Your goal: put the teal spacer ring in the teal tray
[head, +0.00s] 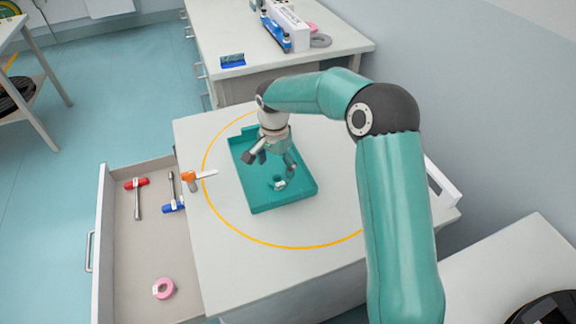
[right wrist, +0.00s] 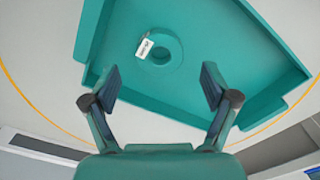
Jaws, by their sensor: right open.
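The teal spacer ring (right wrist: 175,64) lies flat on the floor of the teal tray (right wrist: 232,60), with a small white tag (right wrist: 145,48) on it. In the head view the ring (head: 279,182) is partly hidden, and the tray (head: 298,200) stands on the cabinet top inside a yellow circle. My right gripper (head: 268,160) is over the tray. In the right wrist view its fingers (right wrist: 158,85) are spread wide apart, with nothing between them, and the ring is beyond the fingertips. My left gripper is not in view.
An orange-handled tool (head: 190,180) lies at the cabinet's left edge. An open drawer (head: 125,260) holds a red-handled tool (head: 137,184), a blue-handled tool (head: 172,206) and a pink ring (head: 163,288). A second bench (head: 225,40) stands behind.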

